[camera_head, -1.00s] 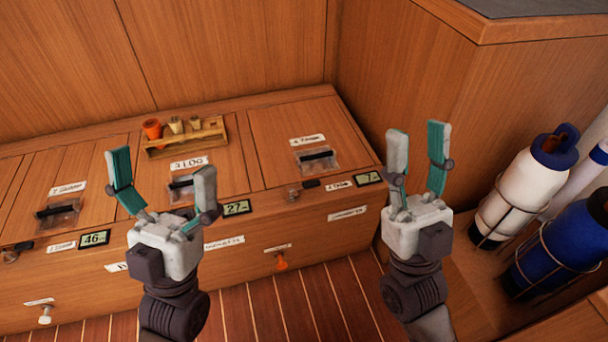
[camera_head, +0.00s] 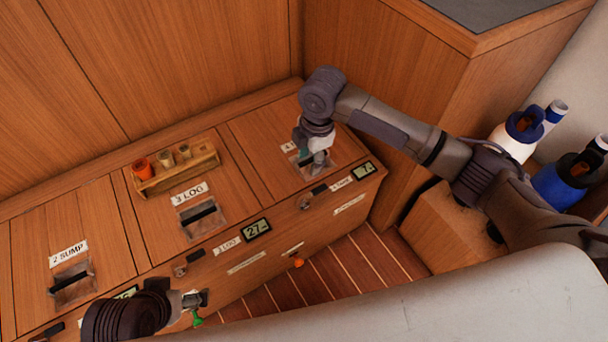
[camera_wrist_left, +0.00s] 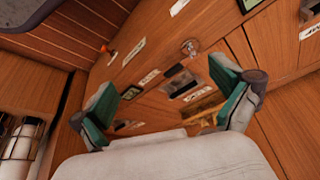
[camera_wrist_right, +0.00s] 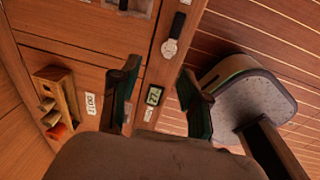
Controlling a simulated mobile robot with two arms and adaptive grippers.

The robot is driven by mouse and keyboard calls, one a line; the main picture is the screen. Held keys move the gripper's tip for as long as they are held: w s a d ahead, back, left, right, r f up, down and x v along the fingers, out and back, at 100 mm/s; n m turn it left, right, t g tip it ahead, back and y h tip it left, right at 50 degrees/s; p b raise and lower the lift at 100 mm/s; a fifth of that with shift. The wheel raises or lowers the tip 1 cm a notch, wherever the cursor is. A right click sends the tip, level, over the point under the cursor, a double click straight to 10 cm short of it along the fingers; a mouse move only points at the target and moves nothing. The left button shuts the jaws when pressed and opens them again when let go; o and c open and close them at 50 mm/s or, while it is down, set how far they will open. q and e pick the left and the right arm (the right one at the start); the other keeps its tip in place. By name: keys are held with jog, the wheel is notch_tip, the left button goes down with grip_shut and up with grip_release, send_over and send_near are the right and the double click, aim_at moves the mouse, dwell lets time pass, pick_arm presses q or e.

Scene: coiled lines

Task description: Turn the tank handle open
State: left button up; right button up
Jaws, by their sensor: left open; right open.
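The right-hand hatch lid (camera_head: 262,148) carries a label mostly covered by my right gripper. Its dark handle sits in a clear recessed plate (camera_head: 334,164) and is largely hidden. My right gripper (camera_head: 312,158) points down over this handle; whether it touches cannot be told. In the right wrist view its fingers (camera_wrist_right: 160,98) stand apart with nothing between them. My left gripper (camera_head: 196,304) is low in front of the locker, apart from the handles. In the left wrist view its fingers (camera_wrist_left: 172,103) are wide open and empty.
Other lids bear black handles: 3 LOG (camera_head: 199,216) and 2 SUMP (camera_head: 73,283). A wooden rack (camera_head: 178,172) with small cups stands behind 3 LOG. A display (camera_head: 256,228) is on the front edge. White and blue bottles (camera_head: 520,135) stand at the right.

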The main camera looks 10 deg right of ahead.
jog(key=d, duration=0.2)
jog(key=h+b, duration=0.1)
jog(key=b, duration=0.2)
send_over(316, 191)
jog(key=shift+g, duration=0.4)
notch_tip(316, 191, down, 7)
jog(key=shift+f, duration=0.2)
notch_tip(316, 191, down, 5)
jog(key=shift+f+b, duration=0.1)
jog(key=shift+b, duration=0.7)
jog(key=shift+w+f, duration=0.1)
jog(key=shift+f, duration=0.1)
pick_arm(q)
jog(key=w+d+r+t+h, duration=0.1)
jog(key=w+d+r+t, duration=0.1)
jog(key=w+r+t, duration=0.3)
jog(key=w+d+r+t+h, duration=0.2)
jog(key=w+r+t, duration=0.3)
jog(key=w, duration=0.3)
jog(key=shift+w+d+r+m+t, duration=0.3)
jog(key=shift+w+d+r, duration=0.1)
jog(key=shift+d, duration=0.1)
pick_arm(e)
grip_shut()
